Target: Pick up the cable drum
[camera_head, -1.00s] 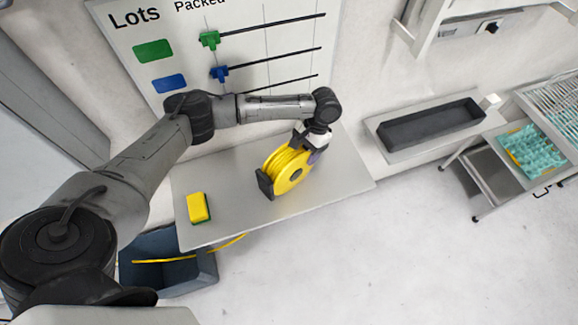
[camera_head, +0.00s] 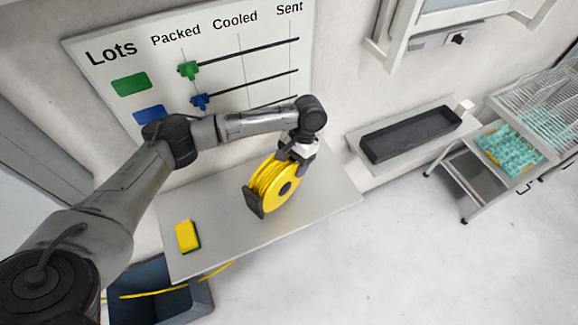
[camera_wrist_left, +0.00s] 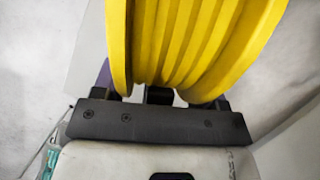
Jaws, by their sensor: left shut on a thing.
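The yellow cable drum (camera_head: 268,186) with a dark hub and a black stand or foot is over the right half of the grey table. My left gripper (camera_head: 299,152) is at its upper right side, shut on it. In the left wrist view the ribbed yellow drum (camera_wrist_left: 190,40) fills the space just beyond the dark gripper body (camera_wrist_left: 160,122); the fingertips are mostly hidden behind it. I cannot tell whether the drum touches the table. My right gripper is not in view.
A yellow and green sponge (camera_head: 188,236) lies on the table (camera_head: 215,232), left of the drum. A blue-grey bin (camera_head: 150,275) with a yellow cable stands below the table's front edge. A black tray (camera_head: 410,134) sits on a shelf, and a cart with a teal egg tray (camera_head: 508,150) stands right.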

